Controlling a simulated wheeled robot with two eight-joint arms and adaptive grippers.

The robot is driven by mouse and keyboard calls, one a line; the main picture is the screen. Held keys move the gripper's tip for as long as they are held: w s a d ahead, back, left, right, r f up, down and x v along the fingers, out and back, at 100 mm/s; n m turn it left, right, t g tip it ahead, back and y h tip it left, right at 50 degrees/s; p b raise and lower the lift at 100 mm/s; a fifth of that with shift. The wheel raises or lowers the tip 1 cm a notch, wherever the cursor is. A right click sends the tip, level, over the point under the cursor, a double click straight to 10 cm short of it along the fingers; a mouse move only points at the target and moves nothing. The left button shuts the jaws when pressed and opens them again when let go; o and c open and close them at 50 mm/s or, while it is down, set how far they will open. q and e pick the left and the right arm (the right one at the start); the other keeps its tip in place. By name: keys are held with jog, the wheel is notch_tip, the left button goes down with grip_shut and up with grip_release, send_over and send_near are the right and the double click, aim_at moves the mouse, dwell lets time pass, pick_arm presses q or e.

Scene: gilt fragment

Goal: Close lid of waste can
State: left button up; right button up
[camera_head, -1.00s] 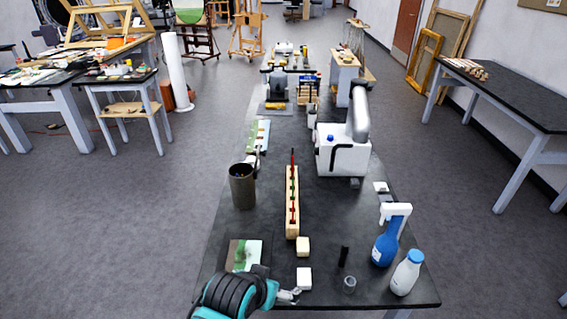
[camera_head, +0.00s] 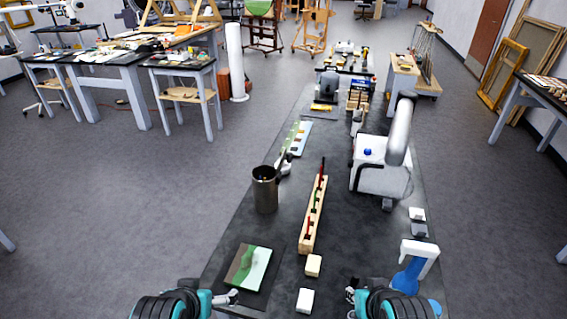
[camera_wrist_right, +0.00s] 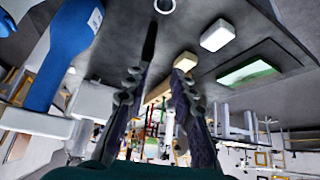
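A dark metallic cylindrical can (camera_head: 265,190) stands upright on the long black table, left of the wooden block rack. It is the only can-like thing I make out; its top looks open and I cannot make out a lid. My left gripper (camera_head: 228,298) is at the near left of the table, well short of the can, beside a small painting; its finger gap is unclear. My right gripper (camera_head: 352,293) is at the near edge, right of the white blocks. In the right wrist view its fingers (camera_wrist_right: 158,75) are apart, with nothing seen between them.
A wooden rack (camera_head: 312,220) with coloured sticks stands mid-table. White blocks (camera_head: 306,300) and a painting (camera_head: 249,267) lie near me. A white machine (camera_head: 380,170) stands farther back. Table around the can's near side is clear.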

jog(key=shift+w+a, duration=0.2)
jog(key=shift+w, duration=0.05)
grip_shut()
jog(key=w+a+r+m+t+y+b, duration=0.1)
jog(key=w+a+r+m+y+b, duration=0.15)
jog(key=w+a+y, duration=0.5)
jog(key=w+m+t+y+b, duration=0.25)
jog(key=w+m+t, duration=0.65)
jog(key=w, duration=1.6)
jog(key=w+a+r+m+b, duration=0.1)
jog(key=w+a, duration=0.3)
jog(key=w, duration=0.4)
jog(key=shift+w+a+r+g+y+b, duration=0.3)
jog(key=shift+r+y+b, duration=0.15)
jog(key=shift+r, duration=0.3)
jog(key=shift+m, duration=0.25)
jog(key=shift+a+r+h+p, duration=0.25)
jog(key=shift+r+p, duration=0.1)
jog(key=shift+p, duration=0.2)
